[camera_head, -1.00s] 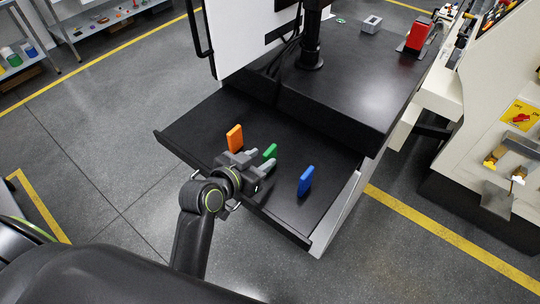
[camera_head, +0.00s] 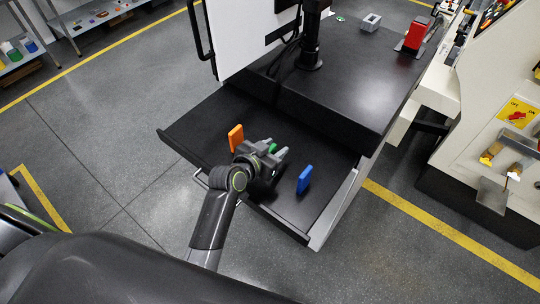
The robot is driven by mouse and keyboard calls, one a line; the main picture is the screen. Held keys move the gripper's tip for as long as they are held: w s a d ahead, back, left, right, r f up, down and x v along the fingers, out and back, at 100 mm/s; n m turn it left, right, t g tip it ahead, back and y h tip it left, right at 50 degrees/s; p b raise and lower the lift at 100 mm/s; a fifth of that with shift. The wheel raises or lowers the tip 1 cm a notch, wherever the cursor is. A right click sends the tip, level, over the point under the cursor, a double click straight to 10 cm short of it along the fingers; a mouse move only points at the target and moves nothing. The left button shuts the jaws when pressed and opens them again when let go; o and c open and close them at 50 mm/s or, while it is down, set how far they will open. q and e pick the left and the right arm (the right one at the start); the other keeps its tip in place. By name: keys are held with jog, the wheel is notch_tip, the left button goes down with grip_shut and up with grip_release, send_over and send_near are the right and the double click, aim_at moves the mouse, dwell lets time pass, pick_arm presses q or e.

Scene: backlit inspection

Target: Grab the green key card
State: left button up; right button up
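The green key card (camera_head: 273,148) stands in the open black drawer, between an orange card (camera_head: 236,138) and a blue card (camera_head: 304,179). My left gripper (camera_head: 277,150) reaches in over the drawer's front edge. Its two fingers are apart, one on each side of the green card, and partly hide it. I cannot tell whether the fingers touch the card. My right gripper is not in view.
The drawer (camera_head: 200,131) juts out below a black worktop (camera_head: 350,92). A white panel on a black post, a red device (camera_head: 416,33) and a small grey box (camera_head: 371,22) stand above. A cream machine (camera_head: 500,130) is at the right.

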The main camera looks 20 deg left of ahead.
pick_arm(q)
jog(key=shift+c, duration=0.2)
grip_shut()
